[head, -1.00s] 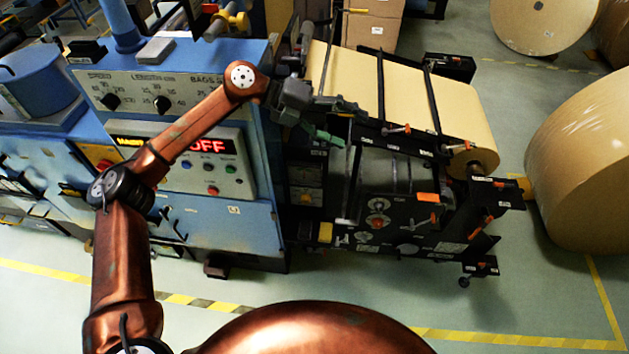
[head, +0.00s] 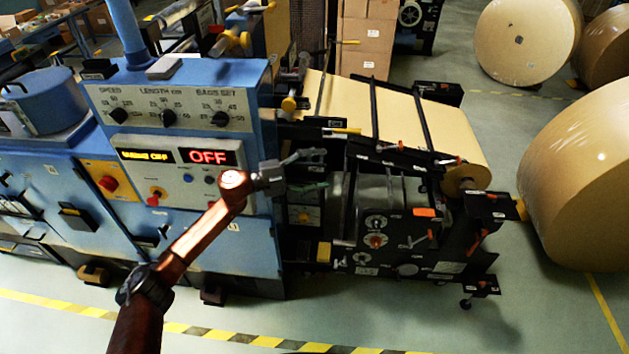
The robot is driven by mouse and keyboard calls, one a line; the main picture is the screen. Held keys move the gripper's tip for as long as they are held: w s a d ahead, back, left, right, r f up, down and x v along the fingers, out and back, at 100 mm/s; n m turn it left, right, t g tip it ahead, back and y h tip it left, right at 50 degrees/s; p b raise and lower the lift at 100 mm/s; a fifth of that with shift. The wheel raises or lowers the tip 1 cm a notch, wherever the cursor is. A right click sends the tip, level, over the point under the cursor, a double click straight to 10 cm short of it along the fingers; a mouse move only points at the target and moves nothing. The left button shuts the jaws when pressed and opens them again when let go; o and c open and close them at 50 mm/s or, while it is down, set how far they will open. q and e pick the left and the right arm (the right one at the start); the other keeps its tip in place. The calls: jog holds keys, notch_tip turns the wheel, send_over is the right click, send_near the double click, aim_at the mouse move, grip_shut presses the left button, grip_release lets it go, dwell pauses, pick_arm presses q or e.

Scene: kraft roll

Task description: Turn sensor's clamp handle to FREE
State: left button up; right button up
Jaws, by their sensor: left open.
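My left gripper (head: 322,170) is open and empty, its two grey-green fingers pointing right. It is in front of the left side of the black unwind stand (head: 345,258). I cannot tell which one is the sensor's clamp handle; the labels, including any FREE mark, are too small to read. The gripper appears apart from these handles. My right gripper is out of view.
A kraft web (head: 440,120) runs over the stand. Large paper rolls (head: 585,170) stand at the right. Open floor (head: 400,325) lies in front, with a yellow-black stripe.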

pick_arm(q)
jog(key=shift+w+a+f+n+t, duration=0.1)
jog(key=shift+a+f+n+t, duration=0.25)
jog(key=shift+f, duration=0.35)
jog(key=shift+w+a+f+n+t, duration=0.15)
jog(key=shift+a+f+n, duration=0.25)
jog(key=shift+f, duration=0.3)
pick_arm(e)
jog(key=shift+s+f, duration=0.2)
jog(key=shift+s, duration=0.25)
pick_arm(q)
jog(key=shift+s, duration=0.1)
